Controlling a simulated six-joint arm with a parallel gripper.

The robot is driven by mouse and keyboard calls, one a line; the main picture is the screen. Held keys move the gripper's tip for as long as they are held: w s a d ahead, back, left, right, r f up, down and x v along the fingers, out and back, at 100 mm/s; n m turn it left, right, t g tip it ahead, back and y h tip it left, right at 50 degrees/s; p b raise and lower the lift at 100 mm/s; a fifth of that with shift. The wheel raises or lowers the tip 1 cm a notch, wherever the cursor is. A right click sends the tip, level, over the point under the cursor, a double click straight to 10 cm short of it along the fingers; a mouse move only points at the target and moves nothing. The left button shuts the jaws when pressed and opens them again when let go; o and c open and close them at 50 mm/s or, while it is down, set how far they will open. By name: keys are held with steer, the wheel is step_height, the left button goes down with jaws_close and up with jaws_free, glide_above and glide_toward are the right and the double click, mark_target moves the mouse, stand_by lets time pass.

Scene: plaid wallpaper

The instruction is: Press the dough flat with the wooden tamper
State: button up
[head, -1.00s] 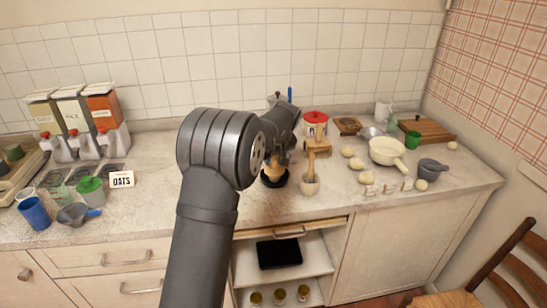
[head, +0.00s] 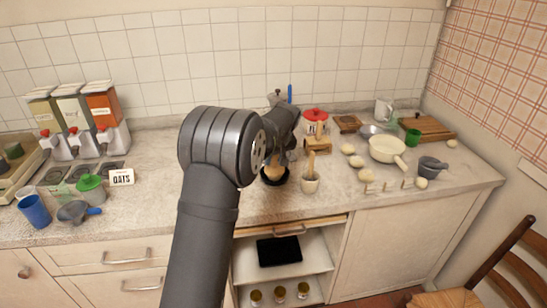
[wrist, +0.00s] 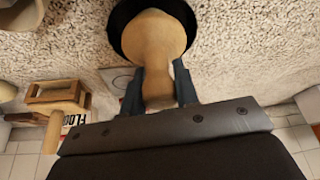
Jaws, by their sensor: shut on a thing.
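The wooden tamper (wrist: 155,45) is upright between the fingers of my gripper (wrist: 158,84), which is shut on its narrow neck. Its wide rounded end is over the black round dish (wrist: 122,18) and covers most of its middle. In the head view the tamper (head: 274,171) shows below my gripper (head: 284,150), with its lower end inside the black dish (head: 266,181). No dough shows in the dish; whatever lies under the tamper is hidden. Several pale dough-like lumps (head: 356,162) lie on the counter to the right.
A cream pan (head: 386,149) stands further right.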

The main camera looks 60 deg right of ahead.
steer(key=shift+r, duration=0.15)
steer(key=shift+r, duration=3.45)
